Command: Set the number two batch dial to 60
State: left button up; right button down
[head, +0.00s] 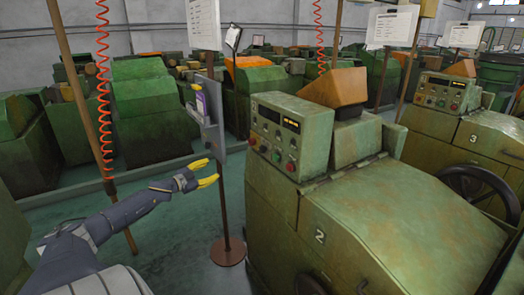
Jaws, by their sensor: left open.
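The number two machine (390,225) is a worn green unit with a "2" on its front, right of centre. Its control box (310,140) carries small lit displays, several knobs and red and green buttons on the face toward the left. The batch dial is too small to pick out among these controls, and its setting cannot be read. My left gripper (207,173) has yellow fingertips, spread apart and empty. It is left of the control box, apart from it, in front of the stand's pole. My right gripper is not in view.
A stand with a grey panel (213,120) and round base (228,251) is close by my left gripper. A red coiled hose (103,90) hangs beside a brown pole at left. Machine 3 (470,140) is at right. Green floor lies open between machines.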

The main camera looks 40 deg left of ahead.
pick_arm(q)
jog(key=w+d+r+h, duration=0.2)
jog(key=d+r, duration=0.2)
jog(key=r, duration=0.2)
jog(key=h, duration=0.4)
send_near(260, 149)
jog(key=shift+n+t, duration=0.3)
jog(key=shift+f+x, duration=0.2)
jog(key=shift+x, duration=2.5)
jog(key=shift+f+x, duration=0.15)
jog(key=shift+x, duration=2.55)
jog(key=shift+o, duration=0.2)
jog(key=shift+d, duration=0.1)
grip_shut()
